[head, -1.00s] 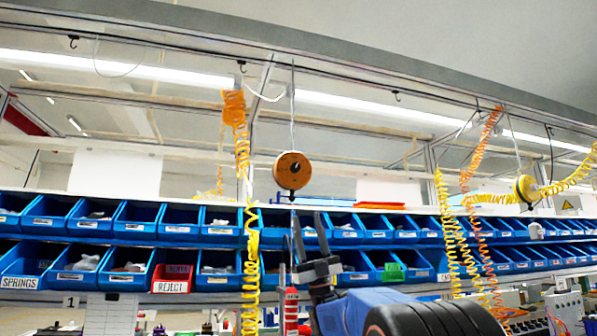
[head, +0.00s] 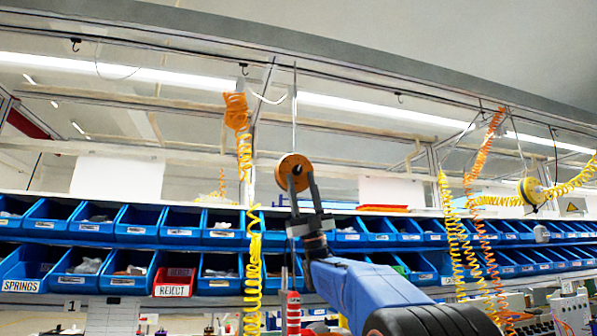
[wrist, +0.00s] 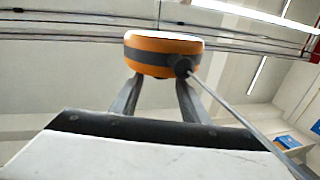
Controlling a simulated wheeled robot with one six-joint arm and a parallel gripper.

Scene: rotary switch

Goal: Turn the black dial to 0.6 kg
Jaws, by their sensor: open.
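An orange round tool balancer (head: 287,163) hangs from a rod at the upper middle of the head view. Its black dial (head: 297,170) sits at the centre of its face, partly hidden by my fingers. My gripper (head: 302,178) is open, its two dark fingers pointing up at the lower right of the balancer face. In the wrist view, the orange balancer (wrist: 150,42) with a dark band is above my gripper (wrist: 160,82), whose fingertips lie close to its lower edge. I cannot tell whether they touch the dial. Scale marks are too small to read.
A cable leaves the dark outlet (wrist: 184,66) and runs past the right finger in the wrist view. An orange and yellow coiled hose (head: 243,150) hangs just left of the balancer. Rows of blue bins (head: 182,224) stand behind and below.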

